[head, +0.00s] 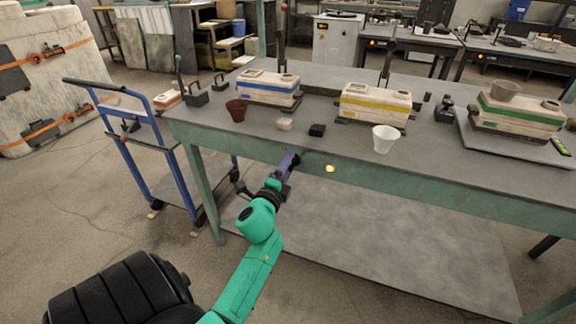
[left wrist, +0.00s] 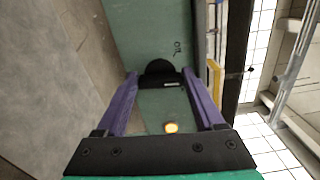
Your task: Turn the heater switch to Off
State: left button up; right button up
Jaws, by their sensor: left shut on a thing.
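The heater switch (left wrist: 160,69) shows in the left wrist view as a dark round knob on the green table front. A small dark mark, too small to read, is beside it. My left gripper (left wrist: 160,76) has purple fingers, one on each side of the knob, and is shut on it. In the head view my left gripper (head: 291,162) is at the front face of the green table (head: 440,185) and hides the switch. A lit yellow-orange lamp (head: 329,169) is to its right; it also shows in the left wrist view (left wrist: 171,128). My right gripper is not in view.
On the tabletop stand blue-banded (head: 268,88), yellow-banded (head: 374,105) and green-banded (head: 516,116) molds, a brown cup (head: 237,110), a white cup (head: 385,139) and small blocks. A blue cart (head: 150,150) stands left of the table. A lower shelf lies underneath.

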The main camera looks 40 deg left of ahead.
pick_arm(q)
jog(key=shift+f+n+p, duration=0.15)
jog(key=shift+n+p, duration=0.85)
jog(key=shift+n, duration=1.5)
jog(key=shift+f+n+p, duration=0.1)
jog(key=shift+n+p, duration=0.85)
jog(key=shift+n, duration=1.55)
jog(key=o, duration=1.4)
